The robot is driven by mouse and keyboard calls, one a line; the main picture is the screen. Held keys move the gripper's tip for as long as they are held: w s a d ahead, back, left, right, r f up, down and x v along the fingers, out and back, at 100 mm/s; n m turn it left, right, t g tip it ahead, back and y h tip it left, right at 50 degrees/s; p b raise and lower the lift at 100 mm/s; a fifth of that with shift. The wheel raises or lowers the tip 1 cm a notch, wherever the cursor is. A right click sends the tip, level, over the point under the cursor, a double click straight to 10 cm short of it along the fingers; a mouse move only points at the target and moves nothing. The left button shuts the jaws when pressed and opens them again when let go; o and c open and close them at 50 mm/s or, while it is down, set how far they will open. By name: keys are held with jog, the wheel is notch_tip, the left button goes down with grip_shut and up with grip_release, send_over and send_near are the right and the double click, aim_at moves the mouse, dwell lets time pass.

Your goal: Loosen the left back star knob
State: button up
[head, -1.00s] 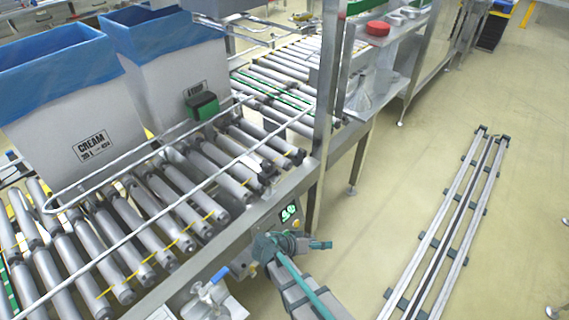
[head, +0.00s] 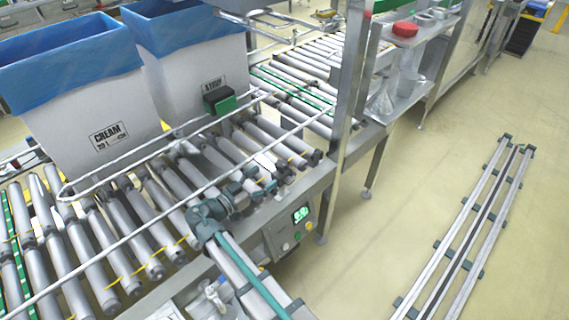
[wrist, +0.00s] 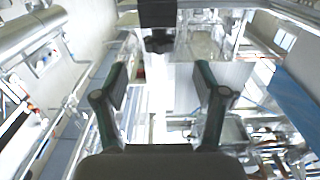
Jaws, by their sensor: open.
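A dark knob with a lobed outline (wrist: 158,42) shows at the top middle of the wrist view, below a black block (wrist: 158,14). I cannot tell whether it is the left back star knob. My gripper (wrist: 160,78) is open and empty in the wrist view, its two fingers apart, with the knob beyond the fingertips and roughly between them. In the head view my gripper (head: 262,184) is over the near edge of the roller conveyor (head: 130,262). No star knob can be made out clearly in the head view.
Metal guide rails (head: 165,228) run along the rollers close to my gripper. A white cream box (head: 95,105) and a second box (head: 195,75), both lined in blue, stand on the conveyor. A control panel (head: 290,232) sits below the edge. The floor at right is open around a floor rail (head: 470,230).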

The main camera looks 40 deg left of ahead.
aim_at(277, 169)
jog(key=w, duration=0.2)
jog(key=w+d+p, duration=0.1)
jog(key=w, duration=0.5)
jog(key=shift+w+d+p, duration=0.15)
jog(key=shift+d+p, duration=0.05)
jog(key=shift+p, duration=0.1)
jog(key=c, duration=1.2)
jog(key=shift+o, duration=0.2)
